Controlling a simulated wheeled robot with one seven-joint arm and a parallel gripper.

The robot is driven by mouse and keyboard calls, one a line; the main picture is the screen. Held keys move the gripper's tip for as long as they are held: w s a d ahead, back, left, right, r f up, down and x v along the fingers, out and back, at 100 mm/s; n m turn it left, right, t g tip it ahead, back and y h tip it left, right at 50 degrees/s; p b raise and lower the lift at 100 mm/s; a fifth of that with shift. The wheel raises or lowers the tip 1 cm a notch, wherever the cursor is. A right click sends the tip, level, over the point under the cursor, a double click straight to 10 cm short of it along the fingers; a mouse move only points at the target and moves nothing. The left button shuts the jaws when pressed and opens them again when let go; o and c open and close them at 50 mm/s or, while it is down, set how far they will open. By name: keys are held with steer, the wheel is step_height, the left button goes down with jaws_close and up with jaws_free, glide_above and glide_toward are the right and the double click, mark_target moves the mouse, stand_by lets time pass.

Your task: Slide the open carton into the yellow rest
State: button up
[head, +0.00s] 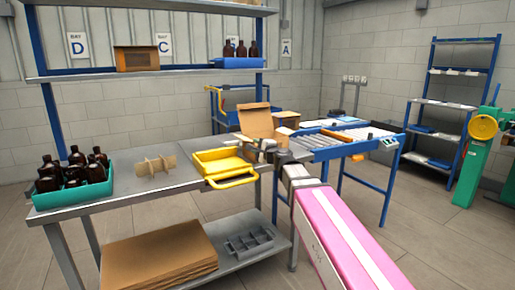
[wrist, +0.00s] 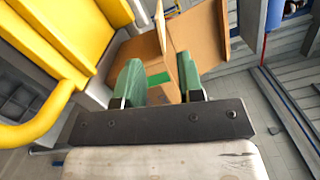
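The open carton (head: 257,122) is brown cardboard with raised flaps and stands at the right end of the bench, beside the roller conveyor. The yellow rest (head: 222,161) is a shallow tray on the bench, just left of the carton, with a yellow bar at its front. In the wrist view the rest (wrist: 72,35) fills the upper left and the carton (wrist: 150,48) is upper middle. My gripper (wrist: 161,76) has its two green fingers apart, with cardboard and a green strip showing between them. Contact with the carton is unclear. In the head view the fingers are hard to make out.
A teal crate of brown bottles (head: 75,190) stands at the bench's left end, with a cardboard divider (head: 157,165) nearer the middle. The blue-framed roller conveyor (head: 325,143) lies to the right. Flat cardboard (head: 160,258) and a grey divided tray (head: 250,242) lie on the lower shelf.

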mark_target(244, 139)
steer(key=x, duration=1)
steer(key=shift+w, duration=0.1)
jaws_close()
